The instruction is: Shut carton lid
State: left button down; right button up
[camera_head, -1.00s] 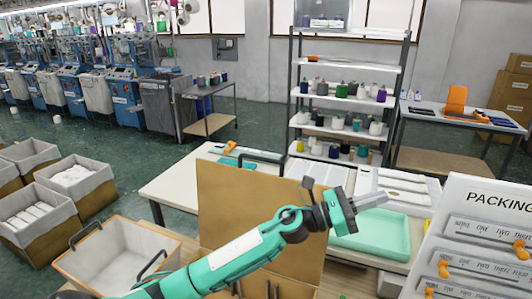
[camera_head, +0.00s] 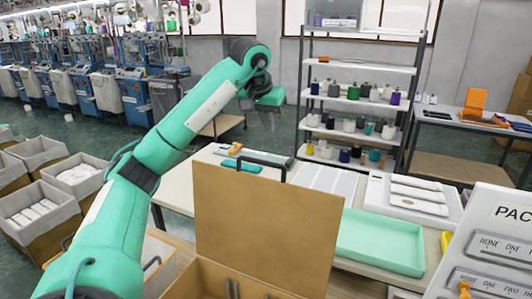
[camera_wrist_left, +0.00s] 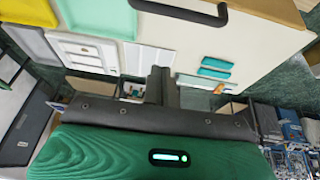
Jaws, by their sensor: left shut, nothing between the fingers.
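The brown carton's lid (camera_head: 262,240) stands upright in the head view, with a black handle (camera_head: 262,160) at its top edge. The front part of the carton (camera_head: 215,280) shows at the bottom edge, open at the top, with dark items partly visible inside. My left gripper (camera_head: 271,115) is raised above the lid's top edge in the picture, apart from it, and points down. It is shut and empty; its dark fingers show in the left wrist view (camera_wrist_left: 163,82), and the black handle (camera_wrist_left: 180,12) shows at the top there. My right gripper is out of view.
A mint tray (camera_head: 380,241) and a white tray (camera_head: 418,190) lie right of the lid. A pale table (camera_head: 180,190) stands behind, with a shelf rack (camera_head: 345,105) beyond. A packing panel (camera_head: 495,245) stands at the right; grey-lined bins (camera_head: 45,205) are at the left.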

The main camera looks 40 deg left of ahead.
pick_arm(q)
notch_tip(320, 180, down, 9)
jog(key=a+p, duration=0.1)
jog(key=p, duration=0.4)
jog(key=shift+s+y, duration=0.3)
jog(key=shift+s, duration=0.1)
jog(key=shift+s+r, duration=0.1)
dwell(0.4)
